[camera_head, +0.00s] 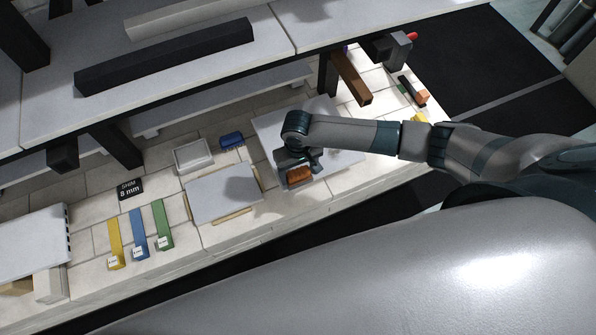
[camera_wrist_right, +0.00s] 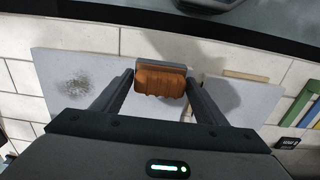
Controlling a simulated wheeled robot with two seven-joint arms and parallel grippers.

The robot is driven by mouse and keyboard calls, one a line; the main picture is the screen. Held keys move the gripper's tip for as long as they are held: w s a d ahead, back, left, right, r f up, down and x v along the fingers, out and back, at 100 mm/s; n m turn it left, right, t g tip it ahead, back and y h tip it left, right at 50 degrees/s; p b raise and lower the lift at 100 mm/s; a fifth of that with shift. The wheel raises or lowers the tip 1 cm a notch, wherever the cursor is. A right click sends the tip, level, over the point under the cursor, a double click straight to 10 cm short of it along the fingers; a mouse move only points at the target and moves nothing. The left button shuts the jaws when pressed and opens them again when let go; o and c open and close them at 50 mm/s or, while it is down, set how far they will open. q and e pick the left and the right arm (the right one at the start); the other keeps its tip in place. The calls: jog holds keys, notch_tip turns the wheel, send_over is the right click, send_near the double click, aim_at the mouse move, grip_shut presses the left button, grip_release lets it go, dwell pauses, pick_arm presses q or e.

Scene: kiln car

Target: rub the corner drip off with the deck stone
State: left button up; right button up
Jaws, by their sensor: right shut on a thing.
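My right gripper (camera_head: 297,167) is shut on the deck stone (camera_head: 299,177), an orange-brown block with a grey back. In the right wrist view the deck stone (camera_wrist_right: 160,80) sits between the two fingers (camera_wrist_right: 161,75). It is over the pale grey kiln shelf (camera_head: 268,125), near its front left edge in the head view; I cannot tell whether it touches. A dark speckled patch (camera_wrist_right: 73,88) lies on the shelf, apart from the stone. I cannot make out the corner drip. My left gripper is not in view.
A second grey slab (camera_head: 222,195) lies on wooden strips beside the shelf. A white tray (camera_head: 193,155), blue brush (camera_head: 231,140) and yellow, blue and green strips (camera_head: 137,233) are further left. A brown bar (camera_head: 351,78) and grey clamp (camera_head: 393,49) stand right. An upper deck (camera_head: 200,50) overhangs behind.

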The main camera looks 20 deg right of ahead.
jog(key=shift+w+b, duration=0.55)
jog(key=shift+w, duration=2.1)
jog(key=shift+a, duration=0.2)
jog(key=shift+a+r+p, duration=0.1)
jog(key=shift+a+p, duration=0.4)
jog(key=shift+a, duration=0.6)
jog(key=shift+s+a, duration=0.1)
jog(key=shift+a, duration=1)
jog(key=shift+p, duration=0.3)
jog(key=s+p, duration=0.2)
jog(key=shift+s, duration=0.3)
jog(key=shift+s+d+p, duration=0.1)
jog(key=shift+s+p, duration=0.8)
jog(key=shift+p, duration=0.1)
jog(key=shift+s+p, duration=0.3)
jog(key=shift+s, duration=0.25)
